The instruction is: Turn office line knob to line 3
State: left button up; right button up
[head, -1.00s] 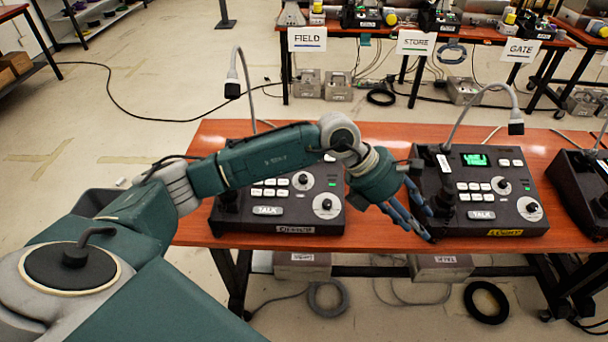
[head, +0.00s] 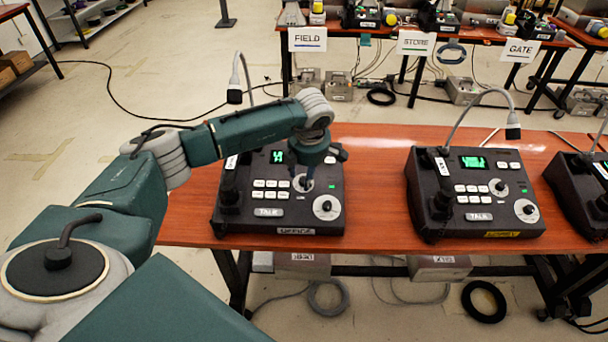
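The office paging phone (head: 283,221) is a dark console on the orange table, with its OFFICE label (head: 296,231) on the front edge. It has an upper knob (head: 302,185) on a pale dial and a lower knob (head: 326,207) on a larger pale dial. Its green display (head: 277,157) is lit, but I cannot read it surely. My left gripper (head: 308,182) points down at the upper knob, and its fingertips partly cover that dial. Whether the fingers touch or grip the knob is too small to tell. My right gripper is not in view.
A second phone (head: 470,224) labelled LOBBY stands to the right on the same table (head: 375,200), and part of a third (head: 582,190) is at the right edge. A gooseneck microphone (head: 235,95) rises behind the office phone. Bare tabletop lies between the first two phones.

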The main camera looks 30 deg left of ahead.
pick_arm(q)
jog(key=shift+x, duration=1.2)
grip_shut()
